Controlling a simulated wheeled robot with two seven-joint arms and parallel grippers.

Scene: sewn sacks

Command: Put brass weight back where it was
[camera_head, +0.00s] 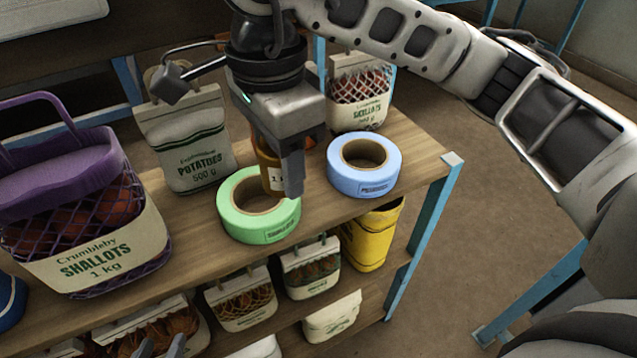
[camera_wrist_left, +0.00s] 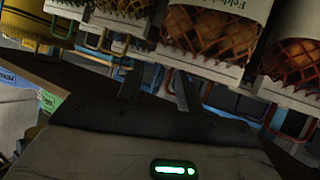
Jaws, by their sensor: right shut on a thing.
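The brass weight (camera_head: 268,172), a brownish cylinder with a pale label, is held upright in my right gripper (camera_head: 291,180), whose jaws come down on it from above. A near finger covers part of it. Its lower end shows over the hole of the green ring (camera_head: 232,220); I cannot tell whether it touches the shelf top. The blue ring (camera_head: 345,185) lies to the right, its hole empty. My left gripper (camera_head: 160,346) is low at the bottom edge of the head view, before the lower shelf. In the left wrist view its fingers (camera_wrist_left: 158,88) stand apart with nothing between them.
On the wooden top (camera_head: 190,245) stand a purple-handled shallots bag (camera_head: 90,215), a potatoes sack (camera_head: 188,140) and another shallots sack (camera_head: 360,95) behind the rings. Several net sacks and a yellow container (camera_head: 370,235) are on the lower shelf. Blue posts (camera_head: 425,230) edge the rack.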

